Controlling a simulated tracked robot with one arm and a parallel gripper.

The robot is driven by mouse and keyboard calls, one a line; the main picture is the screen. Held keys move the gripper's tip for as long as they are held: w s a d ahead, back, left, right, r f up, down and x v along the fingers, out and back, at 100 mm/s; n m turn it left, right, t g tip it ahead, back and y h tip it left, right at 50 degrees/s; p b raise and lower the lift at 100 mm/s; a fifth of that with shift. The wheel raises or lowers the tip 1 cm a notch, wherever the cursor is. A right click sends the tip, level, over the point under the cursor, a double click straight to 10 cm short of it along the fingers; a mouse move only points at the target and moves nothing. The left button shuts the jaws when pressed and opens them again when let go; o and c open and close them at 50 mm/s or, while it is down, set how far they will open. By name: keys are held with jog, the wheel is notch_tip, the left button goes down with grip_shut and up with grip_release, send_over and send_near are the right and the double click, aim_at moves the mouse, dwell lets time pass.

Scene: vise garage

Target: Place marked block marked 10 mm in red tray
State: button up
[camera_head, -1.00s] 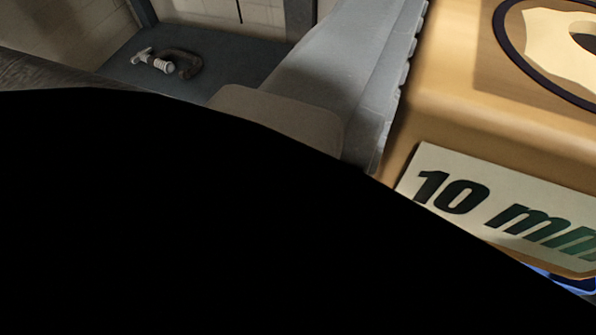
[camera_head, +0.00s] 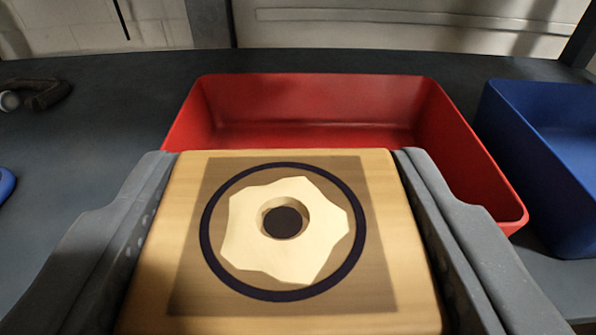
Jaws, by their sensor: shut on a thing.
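A wooden block (camera_head: 185,250) with a dark ring and a pale, wavy-edged shape with a hole on its top fills the lower middle of the view. My gripper (camera_head: 281,165) is shut on the block, with one grey finger along its left side and one along its right. The face with the 10 mm label is hidden now. The red tray (camera_head: 470,160) stands on the dark surface just beyond the block. Its visible inside looks empty; the block hides its near part.
A blue tray (camera_head: 545,165) stands to the right of the red tray. A dark clamp-like object (camera_head: 45,92) lies on the surface (camera_head: 110,110) at the far left, and a small blue thing (camera_head: 5,183) shows at the left edge. A pale wall is behind.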

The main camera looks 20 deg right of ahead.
aim_at(357, 200)
jog(key=d+b+x, duration=0.1)
jog(key=b+x, duration=0.1)
jog(key=x, duration=0.3)
jog(key=s+d+f+b+x, duration=0.1)
jog(key=b+x, duration=0.1)
jog(key=x, duration=0.3)
jog(key=d+f+b+x, duration=0.1)
jog(key=b+x, duration=0.1)
jog(key=x, duration=0.4)
jog(key=shift+f, duration=0.2)
jog(key=shift+a, duration=0.1)
jog(key=shift+f, duration=0.6)
jog(key=o, duration=1)
jog(key=shift+r, duration=0.15)
jog(key=p+v, duration=0.1)
jog(key=v, duration=0.3)
jog(key=p+v, duration=0.2)
jog(key=v, duration=0.2)
jog(key=p+v, duration=0.1)
jog(key=v, duration=0.3)
jog(key=shift+s+a+r, duration=0.1)
jog(key=shift+r, duration=0.3)
